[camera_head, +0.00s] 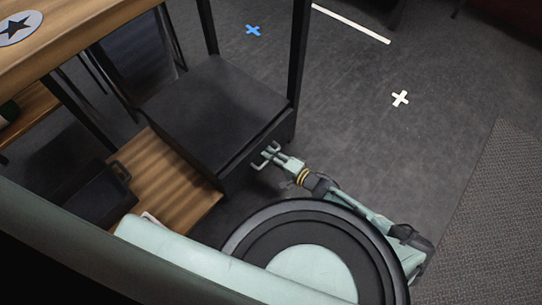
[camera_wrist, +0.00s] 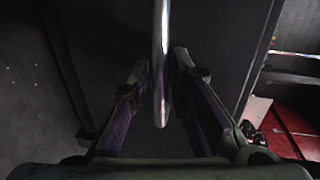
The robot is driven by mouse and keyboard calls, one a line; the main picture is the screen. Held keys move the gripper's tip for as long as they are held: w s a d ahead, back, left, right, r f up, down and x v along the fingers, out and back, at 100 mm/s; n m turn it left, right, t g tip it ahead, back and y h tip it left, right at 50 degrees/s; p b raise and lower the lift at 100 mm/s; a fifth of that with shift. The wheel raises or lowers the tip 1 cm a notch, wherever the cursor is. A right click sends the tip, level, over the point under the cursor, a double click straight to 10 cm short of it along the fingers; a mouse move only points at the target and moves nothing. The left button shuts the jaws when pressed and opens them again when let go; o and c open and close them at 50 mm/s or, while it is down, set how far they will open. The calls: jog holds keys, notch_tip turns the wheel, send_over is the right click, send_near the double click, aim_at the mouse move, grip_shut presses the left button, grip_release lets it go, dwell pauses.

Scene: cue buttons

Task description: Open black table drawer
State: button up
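My gripper (camera_head: 275,153) is at the handle, reaching in from the lower right. In the wrist view, the handle (camera_wrist: 161,60) runs down between my two fingers (camera_wrist: 161,75). The fingers look spread, with narrow gaps beside the handle, so it is between them and not visibly clamped. The contact points are dark and hard to see.
The wooden table (camera_head: 90,35) is at the upper left, with thin black legs. A lower wooden shelf (camera_head: 165,180) holds a black bin (camera_head: 103,195) left of the unit. Open grey floor (camera_head: 350,120) lies to the right, with a white cross (camera_head: 400,98) and a blue cross (camera_head: 253,30).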

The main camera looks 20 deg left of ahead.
jog(key=shift+c, duration=0.5)
grip_shut()
